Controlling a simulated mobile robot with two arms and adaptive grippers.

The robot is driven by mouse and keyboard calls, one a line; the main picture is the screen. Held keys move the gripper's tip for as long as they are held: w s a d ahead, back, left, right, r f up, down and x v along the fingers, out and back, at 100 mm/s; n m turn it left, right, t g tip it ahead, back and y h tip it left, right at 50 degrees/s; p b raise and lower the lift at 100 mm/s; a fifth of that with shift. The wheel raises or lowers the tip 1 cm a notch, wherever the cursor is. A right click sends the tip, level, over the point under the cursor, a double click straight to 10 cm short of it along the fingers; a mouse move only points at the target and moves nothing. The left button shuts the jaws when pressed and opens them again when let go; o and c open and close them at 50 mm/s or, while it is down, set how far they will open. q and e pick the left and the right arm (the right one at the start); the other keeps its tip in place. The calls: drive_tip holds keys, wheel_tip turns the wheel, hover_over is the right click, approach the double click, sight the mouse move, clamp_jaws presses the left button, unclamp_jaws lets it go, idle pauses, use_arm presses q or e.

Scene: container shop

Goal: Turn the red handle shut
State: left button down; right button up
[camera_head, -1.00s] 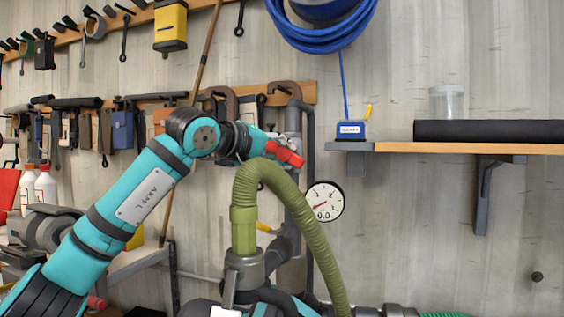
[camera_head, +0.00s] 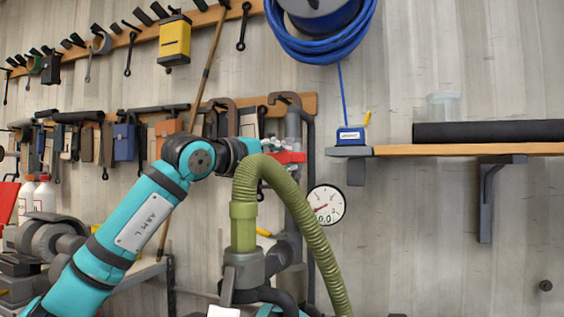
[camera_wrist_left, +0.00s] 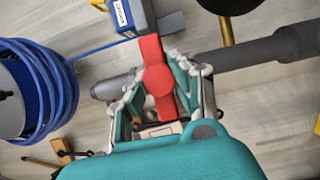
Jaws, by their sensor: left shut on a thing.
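The red handle (camera_head: 291,157) sits on the grey vertical pipe on the wall and lies about level in the head view. In the left wrist view the handle (camera_wrist_left: 158,78) runs between the two fingers. My left gripper (camera_head: 272,157) reaches it from the left, partly hidden behind the green hose. In the wrist view my left gripper (camera_wrist_left: 157,92) is shut on the handle, one finger on each side. The grey pipe (camera_wrist_left: 270,50) passes behind the handle. My right gripper is not in view.
A green ribbed hose (camera_head: 300,205) arches in front of the pipe, close to my left gripper. A round gauge (camera_head: 326,205) hangs right of the pipe. Tools hang at left.

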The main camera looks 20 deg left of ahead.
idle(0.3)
use_arm(q)
drive_tip(key=c, duration=1.2)
unclamp_jaws()
drive_tip(key=shift+o, duration=0.2)
drive_tip(key=v, duration=1.2)
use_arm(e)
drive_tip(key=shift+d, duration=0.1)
use_arm(q)
drive_tip(key=shift+a+f, duration=0.1)
